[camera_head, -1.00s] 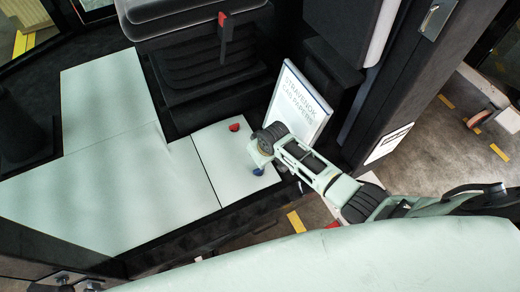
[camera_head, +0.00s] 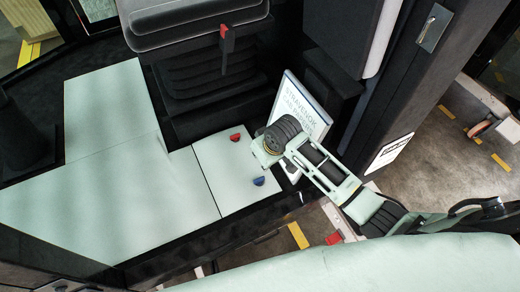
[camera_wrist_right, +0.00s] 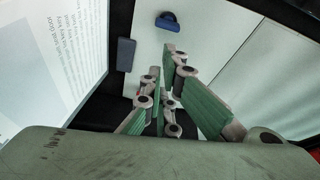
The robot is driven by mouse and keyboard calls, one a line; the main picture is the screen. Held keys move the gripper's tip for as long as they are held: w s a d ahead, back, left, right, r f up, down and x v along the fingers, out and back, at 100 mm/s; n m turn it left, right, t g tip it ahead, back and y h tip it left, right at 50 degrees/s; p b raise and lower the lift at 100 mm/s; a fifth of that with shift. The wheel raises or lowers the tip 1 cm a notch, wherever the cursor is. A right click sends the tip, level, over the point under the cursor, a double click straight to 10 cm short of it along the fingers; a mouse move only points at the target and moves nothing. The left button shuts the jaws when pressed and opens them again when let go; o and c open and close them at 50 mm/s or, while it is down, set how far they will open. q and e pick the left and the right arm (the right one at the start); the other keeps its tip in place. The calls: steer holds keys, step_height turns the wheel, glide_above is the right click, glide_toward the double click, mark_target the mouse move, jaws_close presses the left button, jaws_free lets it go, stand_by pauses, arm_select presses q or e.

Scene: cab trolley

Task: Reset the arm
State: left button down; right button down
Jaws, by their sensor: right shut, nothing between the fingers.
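My right arm (camera_head: 325,172) reaches in from the right in the head view, over the edge of the pale floor panel. Its gripper is hidden there beneath the wrist. In the right wrist view the right gripper (camera_wrist_right: 163,80) is shut and empty, with green finger pads. It points toward the pale panel, apart from the blue knob (camera_head: 258,181), which also shows in the wrist view (camera_wrist_right: 168,20). My left gripper is not in view.
A white binder marked as cab papers (camera_head: 302,106) stands just behind the right wrist. A red knob (camera_head: 235,137) sits on the pale panel (camera_head: 215,165). The black seat (camera_head: 205,85) is behind. A dark pillar (camera_head: 405,100) rises to the right.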

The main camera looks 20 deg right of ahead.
steer(key=s+d+r+m, duration=0.1)
steer(key=s+d+r, duration=0.1)
steer(key=s, duration=0.6)
steer(key=s+d+r+h, duration=0.1)
steer(key=s+r, duration=0.2)
steer(key=s, duration=0.6)
steer(key=s+d+r+m, duration=0.1)
steer(key=s+d+r, duration=0.1)
steer(key=s, duration=0.6)
step_height(320, 180, down, 30)
steer(key=s+g+b, duration=0.2)
steer(key=s+b, duration=0.1)
steer(key=s+d+f+b, duration=0.2)
steer(key=s+f, duration=1.4)
steer(key=f, duration=0.1)
steer(key=shift+d+f+n+g, duration=0.3)
steer(key=shift+n+g, duration=0.1)
steer(key=shift+s, duration=0.1)
